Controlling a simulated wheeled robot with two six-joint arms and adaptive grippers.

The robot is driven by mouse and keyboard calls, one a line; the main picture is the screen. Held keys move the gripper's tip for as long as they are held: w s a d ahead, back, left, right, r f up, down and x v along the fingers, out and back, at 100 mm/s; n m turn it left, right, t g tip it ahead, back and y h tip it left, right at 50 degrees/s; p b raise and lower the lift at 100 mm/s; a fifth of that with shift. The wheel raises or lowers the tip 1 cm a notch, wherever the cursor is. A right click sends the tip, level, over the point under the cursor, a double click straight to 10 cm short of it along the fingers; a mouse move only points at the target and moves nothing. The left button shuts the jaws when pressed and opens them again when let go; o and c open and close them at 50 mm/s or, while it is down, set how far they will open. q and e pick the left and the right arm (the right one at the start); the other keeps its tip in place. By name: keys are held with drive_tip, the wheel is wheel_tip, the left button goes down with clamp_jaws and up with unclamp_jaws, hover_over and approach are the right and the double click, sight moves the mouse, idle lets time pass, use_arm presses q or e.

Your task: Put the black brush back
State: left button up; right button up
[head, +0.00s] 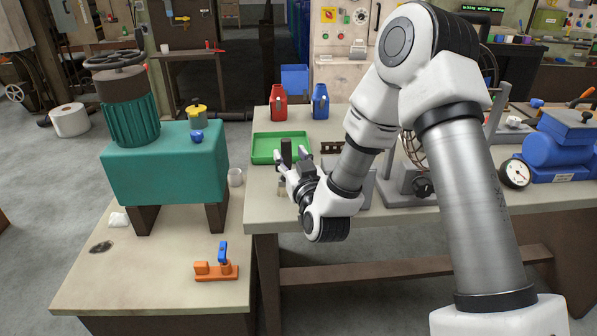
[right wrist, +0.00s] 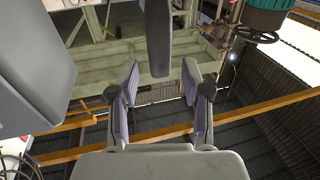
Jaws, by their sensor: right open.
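A dark upright piece (head: 286,148), likely the black brush, stands at the front of the green tray (head: 262,158) in the head view. Its lower part is hidden by my right gripper (head: 291,158). In the right wrist view a dark bar (right wrist: 158,40), likely the same piece, reaches in from the top, just beyond and between the fingertips. My right gripper (right wrist: 160,75) is open there, with nothing visible between its pads. I cannot tell whether a finger touches the bar. My left gripper is out of view.
A red container (head: 279,105) and a blue one (head: 320,103) stand behind the tray. A grey stand (head: 405,185) and a gauge (head: 515,173) are to the right.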

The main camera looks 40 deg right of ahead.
drive_tip(key=p+v, duration=0.5)
drive_tip(key=v, duration=0.2)
drive_tip(key=s+a+f+n+g+y, duration=0.1)
drive_tip(key=s+a+f+g+y, duration=0.15)
drive_tip(key=f, duration=0.55)
drive_tip(key=s+a+f+n+g+y, duration=0.1)
drive_tip(key=s+a+f+g, duration=0.25)
drive_tip(key=f, duration=0.45)
drive_tip(key=s+a+f+n+g+y, duration=0.15)
drive_tip(key=s+f+g, duration=0.25)
drive_tip(key=f, duration=0.4)
drive_tip(key=s+a+f+g, duration=0.1)
drive_tip(key=s+f+g, duration=0.3)
drive_tip(key=s, duration=0.4)
drive_tip(key=s+a+f+g+y, duration=0.1)
drive_tip(key=s+a+f+g, duration=0.1)
drive_tip(key=s+f, duration=0.3)
drive_tip(key=s+g, duration=0.1)
drive_tip(key=s, duration=0.3)
drive_tip(key=shift+f+g, duration=0.3)
drive_tip(key=shift+g, duration=0.1)
